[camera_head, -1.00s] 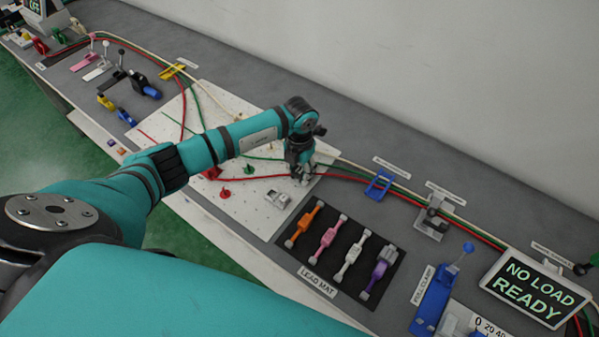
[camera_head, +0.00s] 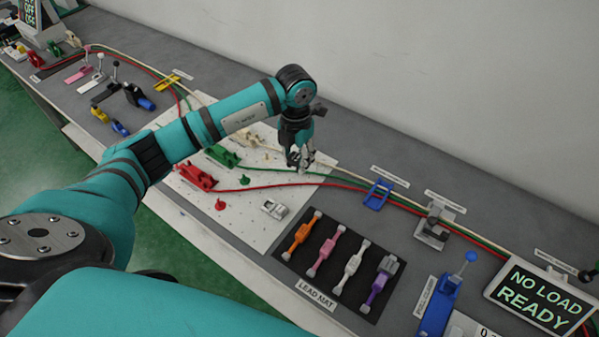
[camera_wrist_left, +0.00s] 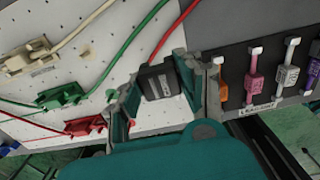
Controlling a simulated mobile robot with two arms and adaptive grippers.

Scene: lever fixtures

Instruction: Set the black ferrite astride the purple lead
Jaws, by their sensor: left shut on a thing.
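My left gripper (camera_head: 301,162) is over the right part of the white pegboard. In the left wrist view its fingers (camera_wrist_left: 165,95) are shut on the black ferrite (camera_wrist_left: 158,82), a dark block with a small pale label. The ferrite cannot be made out in the head view. The purple lead (camera_head: 377,288) lies rightmost on the black lead mat (camera_head: 330,262), to the right of and apart from the gripper. A grey piece shows near its upper end. In the wrist view the purple lead (camera_wrist_left: 290,76) is at the right. My right gripper is not in view.
Orange (camera_head: 301,236), pink (camera_head: 328,245) and white (camera_head: 352,258) leads lie beside the purple one. A blue pull clamp (camera_head: 436,305) and a display (camera_head: 537,295) stand to the right of the mat.

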